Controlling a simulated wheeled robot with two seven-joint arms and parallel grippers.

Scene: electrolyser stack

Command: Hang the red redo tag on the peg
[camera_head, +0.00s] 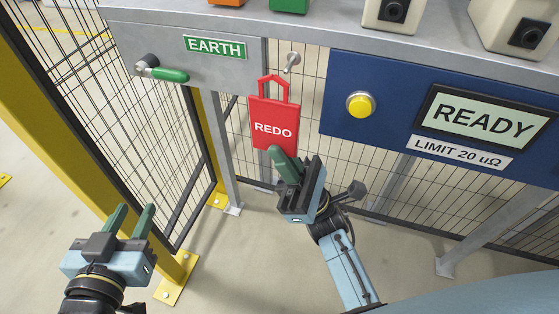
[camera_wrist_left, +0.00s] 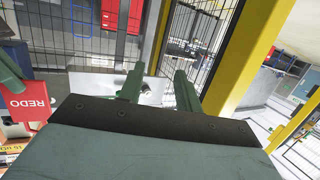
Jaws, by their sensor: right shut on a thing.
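The red redo tag (camera_head: 273,122) is a flat red plate with white "REDO" lettering and a loop handle at its top. My right gripper (camera_head: 285,158) is shut on the tag's lower edge and holds it upright. The peg (camera_head: 291,62) is a short metal pin on the frame, up and to the right of the tag's loop. The loop appears beside and below the peg, not around it. My left gripper (camera_head: 130,222) is open and empty at the lower left. In the left wrist view the tag (camera_wrist_left: 25,98) shows at the left edge, partly cut off.
A grey panel (camera_head: 225,75) carries an EARTH label and a green-handled lever (camera_head: 170,75). A blue panel (camera_head: 340,95) holds a yellow button (camera_head: 360,105) and a READY display (camera_head: 485,115). Mesh fencing stands behind. A yellow post (camera_head: 60,130) rises at the left.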

